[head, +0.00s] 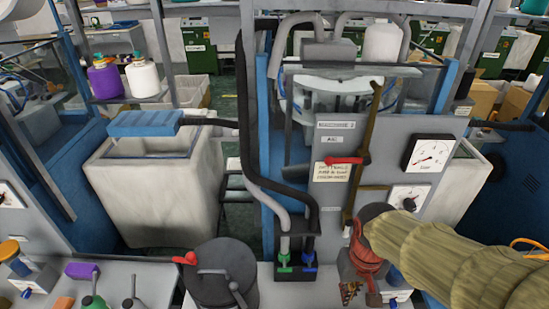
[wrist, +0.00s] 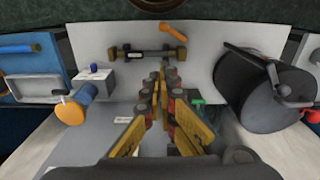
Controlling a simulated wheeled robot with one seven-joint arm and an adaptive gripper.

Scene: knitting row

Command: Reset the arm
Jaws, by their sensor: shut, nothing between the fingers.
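My gripper (head: 360,292) hangs low at the right of centre in the head view, at the end of my tan-sleeved arm. It is above the grey bench top, in front of the upright grey panel. In the wrist view my gripper (wrist: 163,77) points away from the camera, its yellow and dark fingers drawn together at the tips. No object shows between them. The fingertips sit in front of a pale panel. I cannot tell whether they touch anything.
A dark lidded pot (head: 222,275) stands left of my gripper; it also shows in the wrist view (wrist: 262,95). Between them are green and blue hose fittings (head: 297,266). Dials (head: 430,154) and a red lever (head: 343,161) are on the panel. An orange-topped valve (wrist: 72,110) stands left.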

